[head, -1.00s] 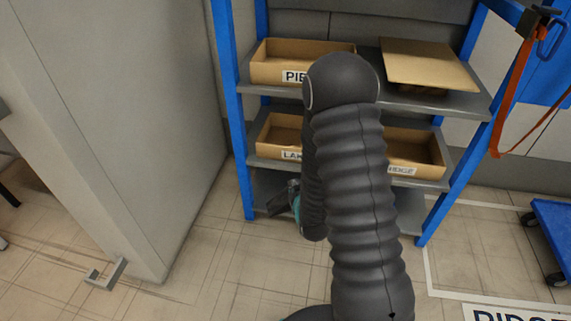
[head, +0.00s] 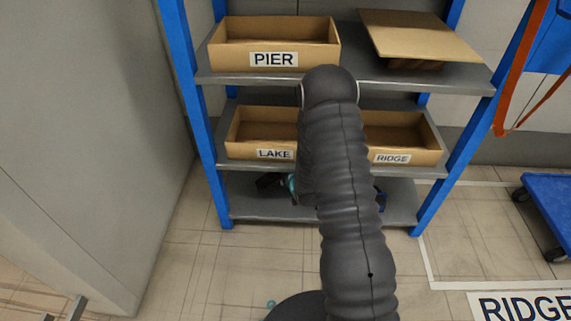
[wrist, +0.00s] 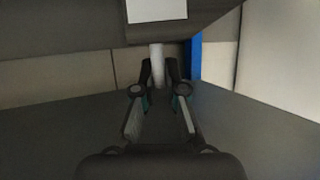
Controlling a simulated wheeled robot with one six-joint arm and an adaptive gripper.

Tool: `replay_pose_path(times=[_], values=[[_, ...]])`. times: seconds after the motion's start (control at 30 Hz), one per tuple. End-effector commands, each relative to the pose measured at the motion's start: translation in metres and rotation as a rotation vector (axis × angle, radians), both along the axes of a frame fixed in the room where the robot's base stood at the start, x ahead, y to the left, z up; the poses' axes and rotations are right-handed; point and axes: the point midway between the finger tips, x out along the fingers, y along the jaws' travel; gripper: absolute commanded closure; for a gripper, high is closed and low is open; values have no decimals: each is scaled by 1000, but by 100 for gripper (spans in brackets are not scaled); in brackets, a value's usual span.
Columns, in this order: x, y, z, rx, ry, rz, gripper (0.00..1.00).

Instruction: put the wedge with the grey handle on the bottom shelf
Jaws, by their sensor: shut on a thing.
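In the wrist view my gripper (wrist: 158,76) is shut on a pale grey upright handle (wrist: 157,66). A dark block with a white face (wrist: 157,10) sits directly above the handle and seems joined to it, likely the wedge's body; its top is cut off by the frame. In the head view my arm hides most of the gripper and the wedge. A dark and teal part of my gripper shows left of the arm, at the level of the bottom shelf (head: 250,208). I cannot tell whether the wedge touches the shelf.
The middle shelf holds the LAKE crate (head: 240,146) and the RIDGE crate (head: 425,155). Above are the PIER crate (head: 225,60) and a flat brown board (head: 420,38). Blue posts (head: 190,110) frame the rack. A grey wall stands left; a blue cart (head: 550,210) stands right.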

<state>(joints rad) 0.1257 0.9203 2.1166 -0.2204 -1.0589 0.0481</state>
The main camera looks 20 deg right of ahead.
Motion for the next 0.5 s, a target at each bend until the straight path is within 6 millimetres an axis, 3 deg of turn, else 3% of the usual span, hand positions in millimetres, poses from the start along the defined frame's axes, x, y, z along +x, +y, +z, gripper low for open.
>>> replay_pose_path(times=[0.17,0.5], values=[[4,2,-2,1,-8,4,100],[3,5,-36,2,-5,7,100]])
